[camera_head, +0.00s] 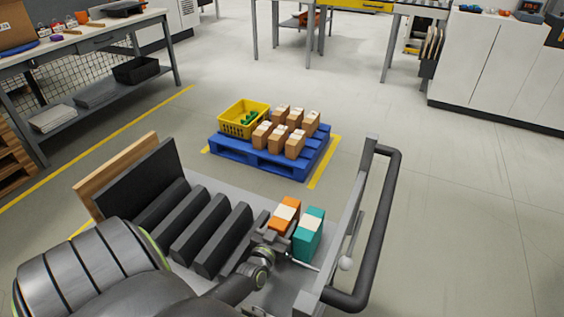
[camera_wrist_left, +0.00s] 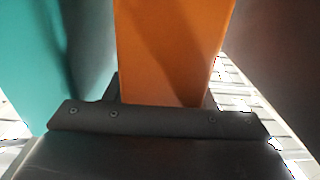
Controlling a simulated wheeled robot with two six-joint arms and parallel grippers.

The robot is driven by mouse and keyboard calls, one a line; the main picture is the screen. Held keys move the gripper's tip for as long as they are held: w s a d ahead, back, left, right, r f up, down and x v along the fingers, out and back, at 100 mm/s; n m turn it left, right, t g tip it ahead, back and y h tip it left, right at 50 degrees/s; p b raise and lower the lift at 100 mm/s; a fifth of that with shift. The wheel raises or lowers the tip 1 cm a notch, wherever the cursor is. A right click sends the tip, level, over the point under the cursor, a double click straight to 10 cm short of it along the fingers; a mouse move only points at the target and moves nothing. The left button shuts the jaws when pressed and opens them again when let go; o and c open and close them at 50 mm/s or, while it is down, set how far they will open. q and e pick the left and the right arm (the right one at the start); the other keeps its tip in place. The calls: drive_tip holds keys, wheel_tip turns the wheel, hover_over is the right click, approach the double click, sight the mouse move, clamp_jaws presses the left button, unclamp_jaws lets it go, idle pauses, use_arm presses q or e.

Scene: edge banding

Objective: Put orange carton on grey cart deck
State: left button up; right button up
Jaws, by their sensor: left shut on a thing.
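The orange carton (camera_head: 285,214), with a pale label on top, is over the right part of the grey cart deck (camera_head: 205,181), beside a teal carton (camera_head: 308,236). My left gripper (camera_head: 275,232) is shut on the orange carton. In the left wrist view the orange carton (camera_wrist_left: 172,50) stands upright in front of the dark gripper (camera_wrist_left: 160,118), and the teal carton (camera_wrist_left: 40,60) is close on the left. I cannot tell whether the orange carton's base touches the deck, as it is hidden. My right gripper is not in view.
Dark slotted dividers (camera_head: 215,235) fill the left part of the cart, with upright boards (camera_head: 130,185) beyond them. A black push handle (camera_head: 380,230) bounds the right side. A blue pallet (camera_head: 265,163) with a yellow crate (camera_head: 241,118) and brown cartons (camera_head: 295,144) lies on the floor behind.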

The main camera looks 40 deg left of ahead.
use_arm(q)
drive_tip(key=shift+f, duration=0.1)
drive_tip(key=o, duration=0.9)
drive_tip(key=shift+s, duration=0.2)
drive_tip(key=v, duration=0.7)
drive_tip(key=shift+r, duration=0.25)
